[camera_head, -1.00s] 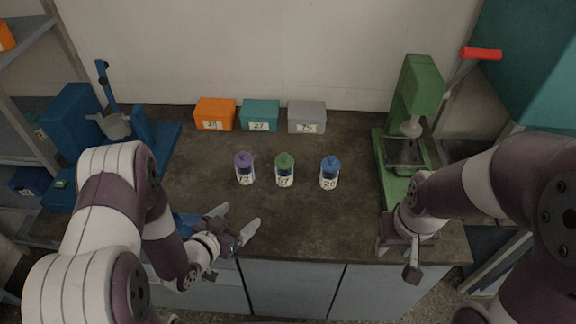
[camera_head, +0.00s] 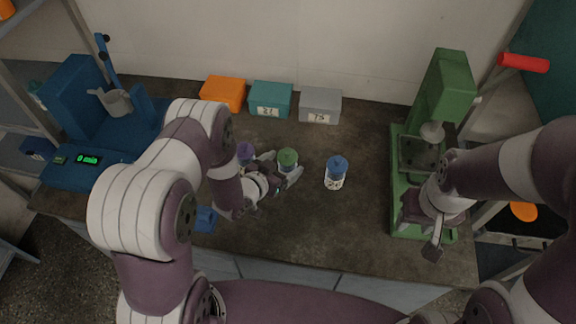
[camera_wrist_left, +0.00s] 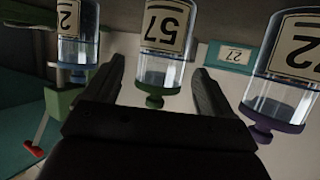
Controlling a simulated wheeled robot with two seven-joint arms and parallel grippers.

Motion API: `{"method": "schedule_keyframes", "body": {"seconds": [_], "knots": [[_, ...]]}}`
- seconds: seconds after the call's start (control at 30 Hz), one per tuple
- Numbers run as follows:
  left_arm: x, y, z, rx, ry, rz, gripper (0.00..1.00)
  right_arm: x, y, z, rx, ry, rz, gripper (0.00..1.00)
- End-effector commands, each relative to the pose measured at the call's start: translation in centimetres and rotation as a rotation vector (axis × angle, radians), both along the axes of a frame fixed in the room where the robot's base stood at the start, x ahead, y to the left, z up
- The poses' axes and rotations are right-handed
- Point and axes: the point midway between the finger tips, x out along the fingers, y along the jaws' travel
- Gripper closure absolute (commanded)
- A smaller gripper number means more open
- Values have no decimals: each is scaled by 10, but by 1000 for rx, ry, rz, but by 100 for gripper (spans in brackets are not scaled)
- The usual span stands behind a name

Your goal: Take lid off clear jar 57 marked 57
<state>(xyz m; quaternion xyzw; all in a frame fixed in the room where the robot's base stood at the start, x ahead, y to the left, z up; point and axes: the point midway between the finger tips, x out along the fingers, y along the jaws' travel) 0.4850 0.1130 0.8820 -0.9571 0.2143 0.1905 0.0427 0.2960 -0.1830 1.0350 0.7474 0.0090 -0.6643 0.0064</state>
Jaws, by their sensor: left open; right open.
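The clear jar 57 with a green lid (camera_head: 288,157) stands upright on the bench between two other jars, its body mostly hidden by my left gripper (camera_head: 284,167). In the left wrist view jar 57 (camera_wrist_left: 160,70) appears inverted, its label reading 57 and its green lid (camera_wrist_left: 155,99) lowest in the picture. My left gripper (camera_wrist_left: 158,68) is open, with one finger on each side of the jar in that view; I see no clear contact. My right gripper (camera_head: 424,232) is open and empty, by the green press.
A purple-lidded jar (camera_head: 245,151) stands left of jar 57, close to my left gripper. A blue-lidded jar (camera_head: 336,170) stands right. Orange (camera_head: 222,93), teal (camera_head: 270,98) and grey (camera_head: 320,104) boxes line the back. A green press (camera_head: 443,90) is right, a blue machine (camera_head: 75,100) left.

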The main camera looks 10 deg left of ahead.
Motion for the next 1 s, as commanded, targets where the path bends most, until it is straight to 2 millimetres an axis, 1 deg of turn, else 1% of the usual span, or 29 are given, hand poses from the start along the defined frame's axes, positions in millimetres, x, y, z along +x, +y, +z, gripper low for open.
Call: {"method": "schedule_keyframes", "body": {"seconds": [0.03,0.1,0.17,0.4,0.47,0.5,0.57,0.6,0.9,1.0], "knots": [[8,-4,-2,0,0,-1,15,0,0,4,0,0,0,57],[17,-8,-7,0,0,-2,15,0,0,3,0,0,0,57],[22,-10,-10,0,0,-1,15,0,0,4,0,0,0,57],[25,-11,-11,0,0,1,15,0,0,3,0,0,0,57],[25,-11,-11,0,0,1,35,0,0,3,0,0,0,57],[25,-11,-11,0,0,1,48,0,0,3,0,0,0,57],[25,-11,-11,0,0,1,67,0,0,3,0,0,0,57],[25,-11,-11,0,0,1,74,0,0,3,0,0,0,57],[25,-11,-11,0,0,0,76,0,0,3,0,0,0,57],[25,-11,-7,0,-1,1,76,0,0,3,0,0,0,57]]}}
